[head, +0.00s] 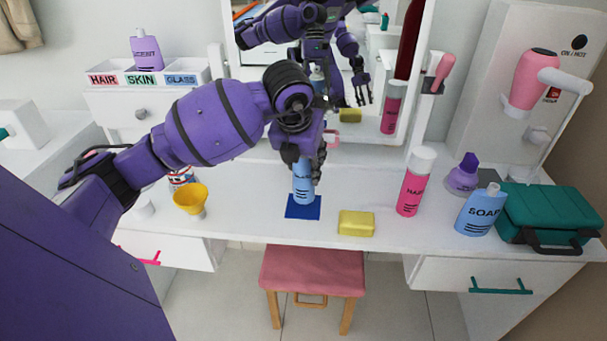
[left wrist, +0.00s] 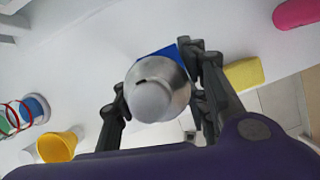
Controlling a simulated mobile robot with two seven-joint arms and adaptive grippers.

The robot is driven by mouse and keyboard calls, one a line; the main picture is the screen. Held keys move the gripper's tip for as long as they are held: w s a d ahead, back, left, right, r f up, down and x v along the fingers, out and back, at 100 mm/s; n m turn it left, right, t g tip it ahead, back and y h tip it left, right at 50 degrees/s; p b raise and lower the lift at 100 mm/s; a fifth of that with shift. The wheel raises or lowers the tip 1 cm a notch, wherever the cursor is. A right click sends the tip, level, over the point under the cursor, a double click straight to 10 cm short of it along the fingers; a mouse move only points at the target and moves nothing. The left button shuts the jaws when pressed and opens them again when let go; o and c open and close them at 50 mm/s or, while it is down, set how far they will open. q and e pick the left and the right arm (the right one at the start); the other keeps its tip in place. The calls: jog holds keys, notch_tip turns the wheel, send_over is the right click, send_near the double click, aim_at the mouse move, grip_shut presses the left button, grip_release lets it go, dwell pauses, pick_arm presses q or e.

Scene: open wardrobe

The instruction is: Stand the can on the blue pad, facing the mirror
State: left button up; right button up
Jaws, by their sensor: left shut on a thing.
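The can (head: 303,187) is light blue with dark lettering on the side towards the head camera. It looks upright, with its lower end over the blue pad (head: 302,212); I cannot tell whether it touches. My left gripper (head: 303,160) is shut around its upper part from above. In the left wrist view the can's metallic top (left wrist: 158,88) sits between the fingers, and the pad (left wrist: 165,54) shows partly behind it. The mirror (head: 345,60) stands behind the can and reflects my body. My right gripper does not show directly.
A yellow block (head: 356,224) lies just right of the pad. A yellow funnel-like cup (head: 190,198) stands left. A pink HAIR bottle (head: 413,185), a blue SOAP bottle (head: 478,212) and a teal case (head: 550,215) stand right. A pink stool (head: 312,271) is below the counter.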

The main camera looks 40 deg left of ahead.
aim_at(303, 175)
pick_arm(q)
jog(key=shift+w+a+f, duration=0.1)
jog(key=shift+w+f, duration=0.05)
jog(key=shift+f, duration=0.05)
jog(key=shift+w+a+f, duration=0.1)
jog(key=shift+f, duration=0.8)
jog(key=shift+w+a+f, duration=0.1)
jog(key=shift+f, duration=0.75)
jog(key=o, duration=1.4)
jog(key=shift+f, duration=0.15)
jog(key=shift+c, duration=0.2)
